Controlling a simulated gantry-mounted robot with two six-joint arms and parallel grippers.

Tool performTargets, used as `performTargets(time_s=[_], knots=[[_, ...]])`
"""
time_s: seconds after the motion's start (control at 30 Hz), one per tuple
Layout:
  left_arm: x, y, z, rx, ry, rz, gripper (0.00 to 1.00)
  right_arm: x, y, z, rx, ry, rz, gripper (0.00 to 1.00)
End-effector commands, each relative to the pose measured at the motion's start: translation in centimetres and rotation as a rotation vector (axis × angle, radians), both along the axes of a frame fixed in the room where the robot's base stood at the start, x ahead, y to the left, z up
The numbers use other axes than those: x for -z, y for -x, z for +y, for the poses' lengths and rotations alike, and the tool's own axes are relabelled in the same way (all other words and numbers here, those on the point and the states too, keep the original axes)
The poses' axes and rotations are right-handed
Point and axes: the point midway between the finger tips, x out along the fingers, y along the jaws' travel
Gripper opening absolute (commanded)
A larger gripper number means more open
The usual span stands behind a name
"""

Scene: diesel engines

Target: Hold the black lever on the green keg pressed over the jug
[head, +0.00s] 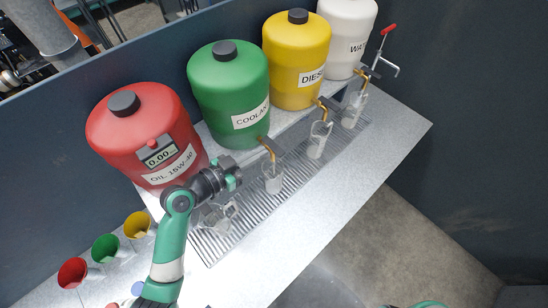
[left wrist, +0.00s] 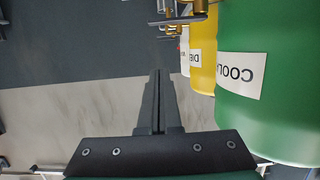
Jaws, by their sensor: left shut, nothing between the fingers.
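The green keg (head: 228,85), labelled as coolant, stands second from the left in the head view. Its brass spout (head: 267,148) points down over a clear jug (head: 272,180) on the drip grate. My left gripper (head: 236,171) is shut and empty, left of the spout and jug, apart from the jug. The keg's black lever is not clear in the head view. The left wrist view shows the green keg (left wrist: 265,85) at right and a dark flat lever (left wrist: 178,20) by brass fittings at the top, apart from the shut fingers (left wrist: 158,85). My right gripper is not seen.
The red keg (head: 140,130) with a display stands left, and yellow (head: 297,60) and white (head: 346,35) kegs right. Other jugs (head: 319,140) stand on the grate (head: 215,245). Coloured funnels (head: 105,247) are at lower left. The front counter strip is bare.

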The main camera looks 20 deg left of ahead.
Motion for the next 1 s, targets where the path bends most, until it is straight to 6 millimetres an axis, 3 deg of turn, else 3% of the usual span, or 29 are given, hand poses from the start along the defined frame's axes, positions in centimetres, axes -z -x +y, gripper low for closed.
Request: performTargets(time_s=[0.03, 0.1, 0.27, 0.5, 1.0], knots=[[1.3, -1.0, -0.6, 0.004, -0.001, -0.005, 0.00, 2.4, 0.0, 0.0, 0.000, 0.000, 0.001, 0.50], [0.6, -2.3, -1.3, 0.003, 0.002, 0.001, 0.00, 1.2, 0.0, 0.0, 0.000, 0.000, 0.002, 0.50], [1.4, -5.2, -2.9, 0.003, 0.001, 0.002, 0.00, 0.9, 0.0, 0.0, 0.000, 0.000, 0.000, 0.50], [5.0, -5.1, -2.7, 0.000, 0.001, 0.003, 0.00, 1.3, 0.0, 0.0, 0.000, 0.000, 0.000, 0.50], [5.7, -5.0, -3.2, 0.001, -0.009, -0.004, 0.00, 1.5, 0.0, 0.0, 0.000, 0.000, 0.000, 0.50]])
